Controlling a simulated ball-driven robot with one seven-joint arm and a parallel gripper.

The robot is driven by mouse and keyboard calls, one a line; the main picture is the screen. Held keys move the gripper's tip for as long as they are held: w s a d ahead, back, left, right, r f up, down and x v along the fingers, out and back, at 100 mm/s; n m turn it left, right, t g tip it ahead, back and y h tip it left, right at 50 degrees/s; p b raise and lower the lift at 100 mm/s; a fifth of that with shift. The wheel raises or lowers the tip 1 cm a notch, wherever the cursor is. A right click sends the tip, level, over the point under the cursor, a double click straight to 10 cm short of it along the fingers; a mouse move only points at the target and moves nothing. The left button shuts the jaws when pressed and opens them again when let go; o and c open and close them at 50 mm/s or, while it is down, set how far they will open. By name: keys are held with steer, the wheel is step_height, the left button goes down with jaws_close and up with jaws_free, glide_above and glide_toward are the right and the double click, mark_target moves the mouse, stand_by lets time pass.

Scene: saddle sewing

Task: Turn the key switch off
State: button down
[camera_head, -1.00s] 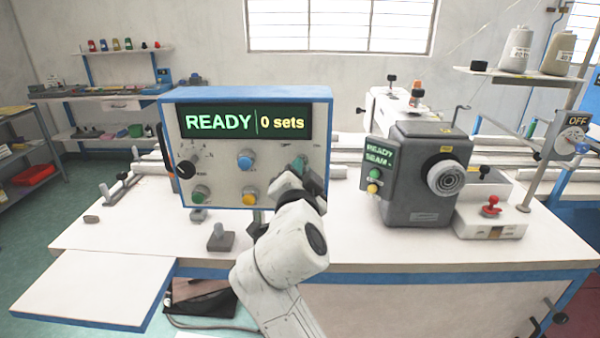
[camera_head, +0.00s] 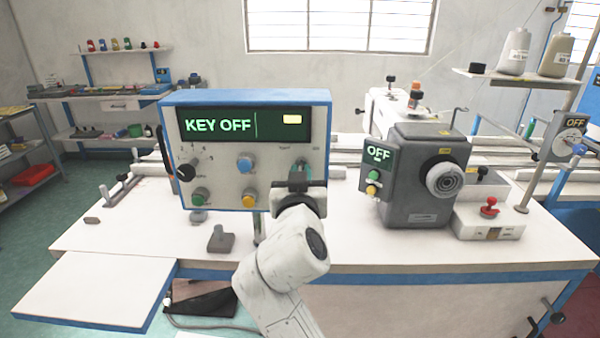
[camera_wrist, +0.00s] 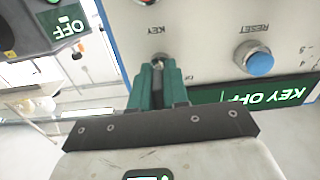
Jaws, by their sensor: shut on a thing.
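The control panel (camera_head: 225,215) stands on the white table, and its display (camera_head: 243,123) reads "KEY OFF". My gripper (camera_head: 300,172) is at the right side of the panel face. In the wrist view my gripper (camera_wrist: 158,70) has its green fingers closed together at the key switch (camera_wrist: 158,57), just under the "KEY" label. The fingers hide the key and most of the switch. The blue reset button (camera_wrist: 259,64) is beside it in the wrist view and also shows in the head view (camera_head: 245,164).
A black selector knob (camera_head: 186,172), a green button (camera_head: 200,196) and a yellow button (camera_head: 249,198) share the panel. The grey machine head (camera_head: 425,185) to the right has a small screen (camera_head: 378,155) reading "OFF". A red knob (camera_head: 489,207) stands beyond it.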

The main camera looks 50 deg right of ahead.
steer(key=n+p, duration=0.2)
steer(key=n, duration=0.3)
steer(key=shift+n, duration=0.3)
steer(key=shift+n+p, duration=0.95)
steer(key=shift+n, duration=0.45)
steer(key=c, duration=1.2)
jaws_free()
steer(key=shift+c, duration=0.2)
steer(key=shift+s, duration=0.15)
steer(key=b+v, duration=0.2)
steer(key=v, duration=0.8)
steer(key=shift+s+a, duration=0.2)
steer(key=shift+a, duration=0.1)
